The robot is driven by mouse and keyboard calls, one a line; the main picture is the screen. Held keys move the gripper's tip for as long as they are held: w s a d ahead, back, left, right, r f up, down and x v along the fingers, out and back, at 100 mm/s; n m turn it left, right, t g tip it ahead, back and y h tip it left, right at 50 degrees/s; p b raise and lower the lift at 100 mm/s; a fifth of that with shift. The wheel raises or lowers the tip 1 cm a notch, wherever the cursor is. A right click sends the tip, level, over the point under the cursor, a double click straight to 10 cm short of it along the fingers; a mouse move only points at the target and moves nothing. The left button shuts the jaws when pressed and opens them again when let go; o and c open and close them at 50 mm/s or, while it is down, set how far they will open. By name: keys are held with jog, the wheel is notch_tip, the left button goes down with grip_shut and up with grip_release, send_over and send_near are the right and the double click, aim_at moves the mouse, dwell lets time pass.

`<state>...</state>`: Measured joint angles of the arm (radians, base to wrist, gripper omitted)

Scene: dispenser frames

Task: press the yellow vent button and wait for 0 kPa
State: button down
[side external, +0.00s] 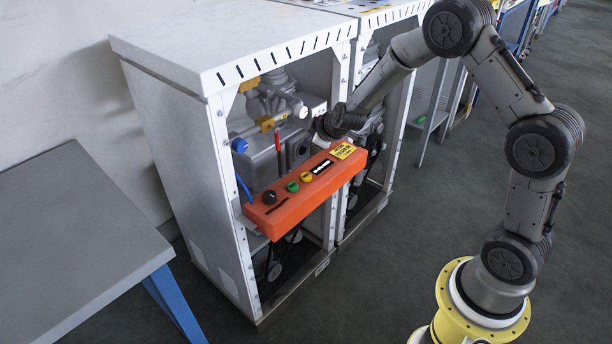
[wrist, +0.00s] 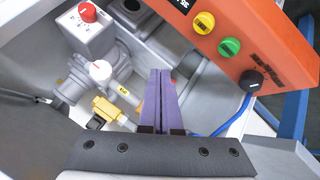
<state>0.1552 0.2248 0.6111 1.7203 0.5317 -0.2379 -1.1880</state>
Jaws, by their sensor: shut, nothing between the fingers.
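The yellow button (wrist: 204,22) sits on the sloped face of an orange panel (wrist: 270,20), at the upper right of the wrist view. It also shows in the side external view (side external: 306,177), between the green button and the display. The dark display (wrist: 183,4) is cut off at the top edge of the wrist view, and its full reading cannot be made out; in the side view (side external: 322,167) it is too small to read. My gripper (wrist: 160,73) is shut and empty, its purple fingers together, apart from the button and to its lower left in the wrist view.
A green button (wrist: 229,47) and a black knob (wrist: 252,80) share the panel. Pipes, a red knob (wrist: 88,12) and a yellow fitting (wrist: 108,109) fill the cabinet (side external: 180,130) behind it. A yellow label (side external: 343,150) is at the panel's far end. A grey table (side external: 70,230) stands left.

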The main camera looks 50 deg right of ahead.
aim_at(309, 178)
jog(key=shift+f, duration=4.35)
jog(key=shift+f, duration=0.4)
jog(key=shift+f, duration=0.45)
jog(key=shift+r, duration=0.85)
jog(key=shift+r, duration=2.5)
